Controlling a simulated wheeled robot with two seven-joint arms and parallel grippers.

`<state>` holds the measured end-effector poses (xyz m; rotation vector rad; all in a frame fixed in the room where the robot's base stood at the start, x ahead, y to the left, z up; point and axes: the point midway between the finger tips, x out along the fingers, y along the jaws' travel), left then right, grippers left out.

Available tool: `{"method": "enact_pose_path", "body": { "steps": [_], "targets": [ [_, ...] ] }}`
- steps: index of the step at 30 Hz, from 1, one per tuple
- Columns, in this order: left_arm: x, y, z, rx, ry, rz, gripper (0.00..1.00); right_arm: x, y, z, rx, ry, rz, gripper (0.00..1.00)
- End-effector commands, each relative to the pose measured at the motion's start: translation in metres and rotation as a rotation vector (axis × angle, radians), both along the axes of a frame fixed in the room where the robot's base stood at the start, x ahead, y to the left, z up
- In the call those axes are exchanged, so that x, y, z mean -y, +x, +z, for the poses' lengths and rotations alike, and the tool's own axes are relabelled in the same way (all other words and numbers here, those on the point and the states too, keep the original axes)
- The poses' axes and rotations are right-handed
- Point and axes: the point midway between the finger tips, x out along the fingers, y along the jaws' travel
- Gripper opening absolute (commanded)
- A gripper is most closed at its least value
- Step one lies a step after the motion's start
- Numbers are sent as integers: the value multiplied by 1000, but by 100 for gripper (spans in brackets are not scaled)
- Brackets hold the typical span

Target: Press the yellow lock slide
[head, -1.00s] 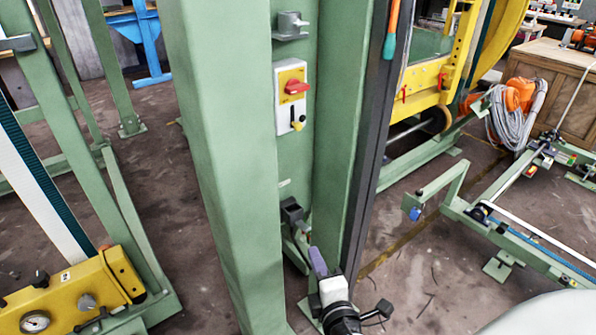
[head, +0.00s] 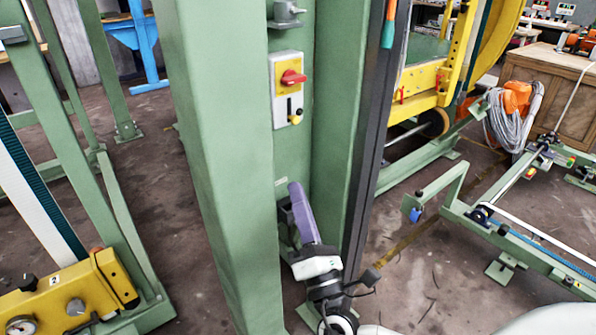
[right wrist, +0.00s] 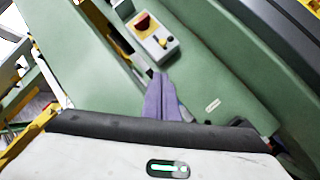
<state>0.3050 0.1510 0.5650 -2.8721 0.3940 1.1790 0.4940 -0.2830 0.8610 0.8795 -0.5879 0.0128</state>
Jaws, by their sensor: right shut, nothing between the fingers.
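The yellow lock slide (head: 296,117) is a small yellow knob low on a grey switch box (head: 283,122), below a red rotary knob (head: 293,77) on a yellow plate. The box is fixed to a green column. The slide also shows in the right wrist view (right wrist: 163,42). My right gripper (head: 295,186) has purple fingers, shut and empty, pointing up below the box with a clear gap to the slide. In the right wrist view its fingertips (right wrist: 160,76) are just below the box's lower end. My left gripper is not in view.
Wide green uprights (head: 222,170) flank the switch box and leave a recess around it. A grey metal fitting (head: 286,15) sits above the box. A yellow panel with a gauge (head: 65,300) is at lower left, and a green frame (head: 505,235) stands on the floor at right.

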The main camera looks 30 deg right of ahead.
Motion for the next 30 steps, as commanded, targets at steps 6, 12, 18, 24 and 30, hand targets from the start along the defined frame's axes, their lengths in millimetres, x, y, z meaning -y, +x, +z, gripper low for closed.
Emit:
{"method": "enact_pose_path", "body": {
  "steps": [6, 12, 18, 24, 30],
  "targets": [
    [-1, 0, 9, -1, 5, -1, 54, 10, 36, 26, 5, 1, -2, 0],
    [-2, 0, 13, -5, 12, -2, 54, 20, 72, 46, 4, 2, -3, 0],
    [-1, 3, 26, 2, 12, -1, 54, 39, 82, 65, 2, 1, -2, 0],
    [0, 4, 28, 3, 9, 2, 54, 47, 85, 72, 0, 2, -1, 0],
    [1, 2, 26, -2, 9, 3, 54, 48, 85, 72, 0, 2, -1, 0]
  ]
}}
